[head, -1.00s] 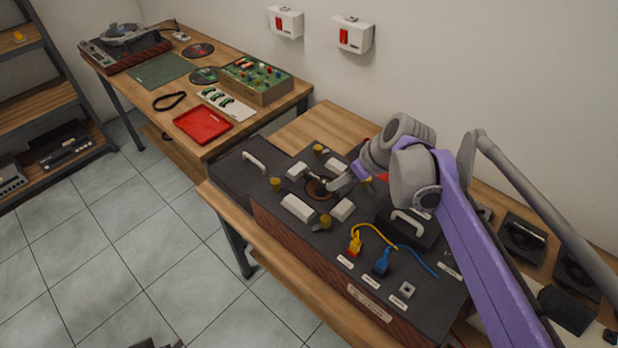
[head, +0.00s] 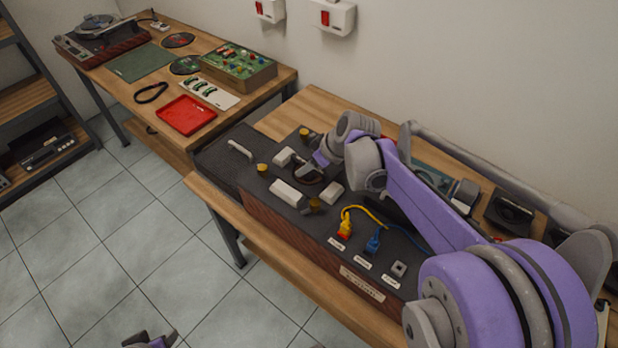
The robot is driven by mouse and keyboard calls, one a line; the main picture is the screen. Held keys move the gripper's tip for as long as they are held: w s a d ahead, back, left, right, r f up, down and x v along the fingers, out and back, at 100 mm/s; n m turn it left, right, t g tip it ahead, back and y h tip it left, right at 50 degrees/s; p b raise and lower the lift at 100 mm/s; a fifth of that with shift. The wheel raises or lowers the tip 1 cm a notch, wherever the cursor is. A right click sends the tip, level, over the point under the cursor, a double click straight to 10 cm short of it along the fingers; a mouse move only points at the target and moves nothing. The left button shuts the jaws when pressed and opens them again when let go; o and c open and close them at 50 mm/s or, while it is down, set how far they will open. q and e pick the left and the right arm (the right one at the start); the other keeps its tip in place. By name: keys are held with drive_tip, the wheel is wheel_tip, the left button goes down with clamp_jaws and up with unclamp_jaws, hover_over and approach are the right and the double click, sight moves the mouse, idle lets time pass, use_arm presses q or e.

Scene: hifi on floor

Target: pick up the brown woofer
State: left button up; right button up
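The brown woofer (head: 305,181) sits in the top of the black panelled unit on the near workbench, ringed by white blocks and yellow knobs. Only part of it shows, as my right gripper covers the rest. My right gripper (head: 309,168) points down at the woofer from the upper right, its tips at or just above it. The tips are too small and covered to tell whether they are open or touching. My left gripper (head: 150,341) shows at the bottom edge over the floor, its dark fingertips apart, empty.
Yellow (head: 345,228) and blue (head: 373,241) plugs with cables stand on the unit's front right. The far bench holds a red tray (head: 187,115), a green circuit box (head: 237,66) and a turntable (head: 98,37). The tiled floor is clear.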

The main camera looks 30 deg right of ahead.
clamp_jaws()
idle(1.4)
